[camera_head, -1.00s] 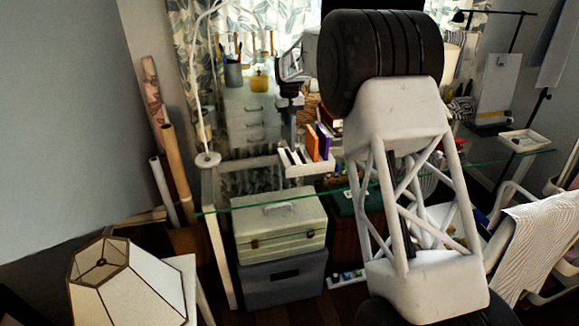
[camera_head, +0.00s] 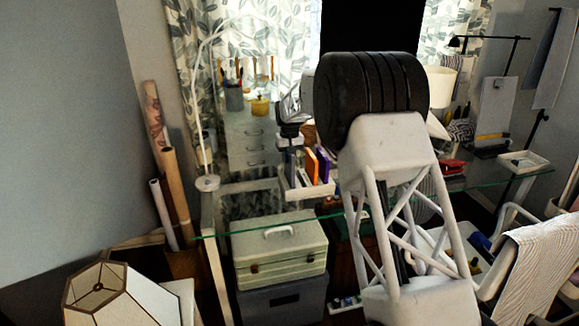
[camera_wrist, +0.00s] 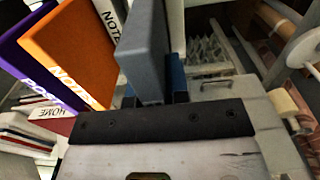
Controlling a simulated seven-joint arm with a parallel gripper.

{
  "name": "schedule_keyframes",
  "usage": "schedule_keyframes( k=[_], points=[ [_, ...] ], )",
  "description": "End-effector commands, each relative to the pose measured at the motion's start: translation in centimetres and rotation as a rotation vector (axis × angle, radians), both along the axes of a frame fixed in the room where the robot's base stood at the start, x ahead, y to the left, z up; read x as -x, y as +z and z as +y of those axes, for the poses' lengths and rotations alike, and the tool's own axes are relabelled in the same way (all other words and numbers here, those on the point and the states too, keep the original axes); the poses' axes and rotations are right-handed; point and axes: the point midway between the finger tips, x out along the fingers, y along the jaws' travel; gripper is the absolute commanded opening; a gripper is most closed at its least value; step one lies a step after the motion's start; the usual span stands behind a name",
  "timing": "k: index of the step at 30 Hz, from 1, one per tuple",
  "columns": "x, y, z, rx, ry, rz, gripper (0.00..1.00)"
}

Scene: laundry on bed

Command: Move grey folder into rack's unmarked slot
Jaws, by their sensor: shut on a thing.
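The grey folder (camera_wrist: 142,50) stands upright in the wrist view, with my gripper (camera_wrist: 155,98) shut on its near end. In the head view my gripper (camera_head: 290,132) is above the left part of the white rack (camera_head: 308,191), and the grey folder (camera_head: 290,163) hangs below it. The folder's lower edge is at the rack's left slots; I cannot tell whether it is inside one. An orange folder (camera_head: 312,162) and a purple folder (camera_head: 323,166) stand in the rack to its right. A dark blue piece (camera_wrist: 178,76) shows beside the grey folder.
The rack stands on a glass desk (camera_head: 235,228). A drawer unit (camera_head: 250,145) with cups is behind it, and a white lamp base (camera_head: 207,183) is to the left. A pale case (camera_head: 280,252) sits below the glass. Red books (camera_head: 452,168) lie to the right.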

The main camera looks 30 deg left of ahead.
Motion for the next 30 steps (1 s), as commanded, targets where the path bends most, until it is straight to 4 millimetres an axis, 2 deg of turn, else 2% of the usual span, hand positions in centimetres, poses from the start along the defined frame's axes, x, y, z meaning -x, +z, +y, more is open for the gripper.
schedule_keyframes(
  k=[4,13,28,29,30],
  points=[
    [0.0,-0.6,0.0,0.001,0.0,0.001,0.0],
    [0.0,-3.4,0.0,0.0,0.0,0.0,0.0],
    [0.0,-4.0,0.0,0.0,0.0,0.0,0.0],
    [0.0,-4.0,0.0,0.0,0.0,0.0,0.17],
    [0.0,-4.0,0.0,0.0,0.0,0.0,0.23]
  ],
)
